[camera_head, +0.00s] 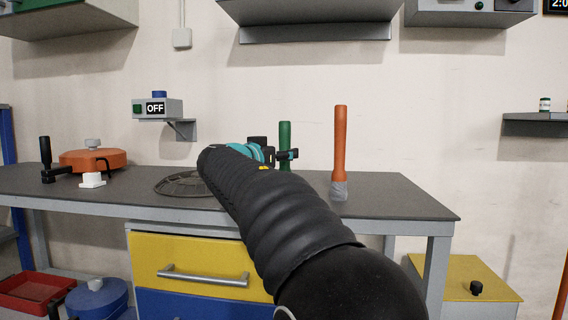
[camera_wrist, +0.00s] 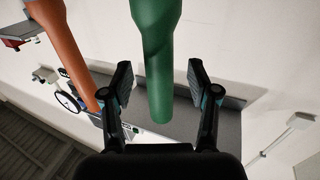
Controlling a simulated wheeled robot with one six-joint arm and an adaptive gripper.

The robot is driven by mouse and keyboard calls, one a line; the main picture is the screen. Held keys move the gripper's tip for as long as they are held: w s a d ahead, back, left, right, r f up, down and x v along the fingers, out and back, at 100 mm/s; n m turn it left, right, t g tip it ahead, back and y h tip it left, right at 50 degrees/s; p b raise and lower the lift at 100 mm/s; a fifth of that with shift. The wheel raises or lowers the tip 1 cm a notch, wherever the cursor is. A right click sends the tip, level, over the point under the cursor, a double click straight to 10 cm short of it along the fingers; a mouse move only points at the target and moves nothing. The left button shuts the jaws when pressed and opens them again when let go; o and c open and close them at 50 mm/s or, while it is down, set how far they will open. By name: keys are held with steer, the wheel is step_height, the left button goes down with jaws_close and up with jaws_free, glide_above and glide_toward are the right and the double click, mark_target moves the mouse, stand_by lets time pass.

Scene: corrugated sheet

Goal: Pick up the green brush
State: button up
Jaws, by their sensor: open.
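The green brush (camera_head: 285,133) stands upright on the dark workbench top, its lower part hidden behind my gripper. In the wrist view the green brush (camera_wrist: 158,50) is large and its handle shows between my two spread fingers, with a gap on each side. My gripper (camera_head: 276,150) is open beside the brush in the head view, at the height of its lower handle. In the wrist view, my gripper (camera_wrist: 158,80) has nothing clamped. I cannot tell exactly how deep the handle sits between the fingers.
An orange brush (camera_head: 340,145) with a grey end stands to the right; it also shows in the wrist view (camera_wrist: 70,50). A round wire grid (camera_head: 178,186), white block (camera_head: 93,180) and orange round canister (camera_head: 88,160) are on the left. The workbench (camera_head: 400,200) is clear at right.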

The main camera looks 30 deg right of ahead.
steer(key=shift+x, duration=1.1)
jaws_close()
steer(key=shift+r, duration=0.15)
